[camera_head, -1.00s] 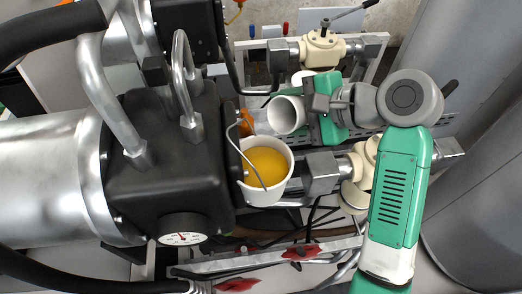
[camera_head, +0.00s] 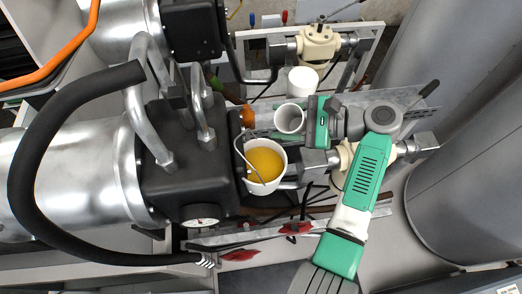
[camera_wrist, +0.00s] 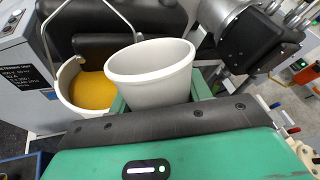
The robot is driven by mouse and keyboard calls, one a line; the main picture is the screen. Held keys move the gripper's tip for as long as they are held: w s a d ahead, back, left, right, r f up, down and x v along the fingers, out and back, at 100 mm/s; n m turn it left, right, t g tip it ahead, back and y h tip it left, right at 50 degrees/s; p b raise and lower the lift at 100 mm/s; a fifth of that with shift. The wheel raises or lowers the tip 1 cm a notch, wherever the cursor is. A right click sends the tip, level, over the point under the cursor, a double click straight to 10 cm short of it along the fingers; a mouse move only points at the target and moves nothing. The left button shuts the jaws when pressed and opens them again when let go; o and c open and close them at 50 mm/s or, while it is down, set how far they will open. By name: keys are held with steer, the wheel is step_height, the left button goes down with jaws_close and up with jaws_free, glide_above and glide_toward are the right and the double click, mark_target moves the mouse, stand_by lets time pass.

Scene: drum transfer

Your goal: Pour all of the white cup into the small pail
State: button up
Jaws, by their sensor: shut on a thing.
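The white cup (camera_head: 289,118) is in my gripper (camera_head: 307,119), whose green jaws are shut on its sides. In the head view I look down into its open mouth and see pale inner wall with no yellow. In the wrist view the cup (camera_wrist: 150,78) stands in front of the gripper and its bottom is hidden. The small white pail (camera_head: 280,176) has a wire handle and holds yellow-orange contents (camera_head: 265,164). It is just below and left of the cup in the head view. The pail (camera_wrist: 75,105) also shows at left in the wrist view.
A large steel drum (camera_head: 60,175) with a black head and gauge (camera_head: 201,219) is left of the pail. A white cylinder (camera_head: 302,80) stands behind the cup near a cream valve (camera_head: 318,45). Another valve and metal piping (camera_head: 318,162) lie right of the pail.

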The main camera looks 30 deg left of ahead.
mark_target(293, 122)
steer(key=shift+w+d+f+m+g+y+b, duration=0.15)
steer(key=shift+w+f+m+g+y+b, duration=0.25)
steer(key=shift+w+f+m+g+b, duration=0.3)
step_height(293, 122, down, 6)
steer(key=w+m+y+b, duration=0.1)
steer(key=m+y+b, duration=0.1)
steer(key=b, duration=0.9)
steer(key=shift+w+d+f, duration=0.25)
steer(key=shift+d, duration=0.2)
steer(key=shift+r+m, duration=0.15)
steer(key=shift+m, duration=0.15)
step_height(293, 122, up, 6)
steer(key=p, duration=0.6)
steer(key=shift+r, duration=0.2)
steer(key=shift+f, duration=0.25)
